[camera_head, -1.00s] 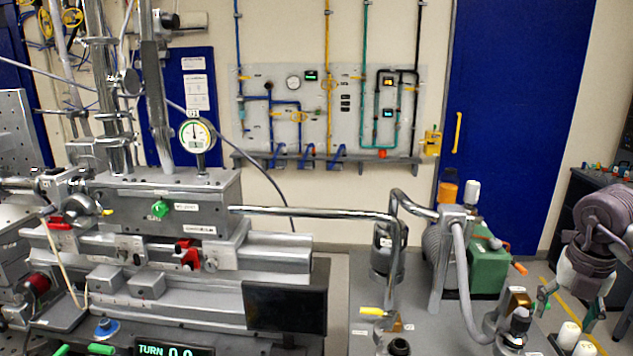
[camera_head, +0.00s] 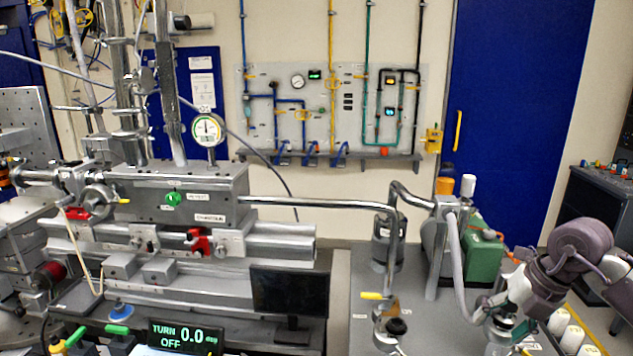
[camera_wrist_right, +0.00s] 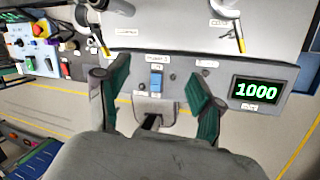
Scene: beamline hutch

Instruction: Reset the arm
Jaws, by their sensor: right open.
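My right arm comes in from the right in the head view. Its gripper (camera_head: 510,335) is low, over the grey bench, and partly cut by the nearby parts and the arm itself. In the right wrist view the same gripper (camera_wrist_right: 157,85) is open, with two green-padded fingers apart and nothing between them. Beyond the fingers is a pale panel with a blue switch (camera_wrist_right: 156,80) and a green-lit display (camera_wrist_right: 256,91) reading 1000. I cannot tell whether the fingers touch the panel. My left gripper is not in view.
A beamline stage with a dial gauge (camera_head: 207,130) stands left. A blue door (camera_head: 515,110) is behind. Two yellow-tipped handles (camera_wrist_right: 103,45) flank the switch.

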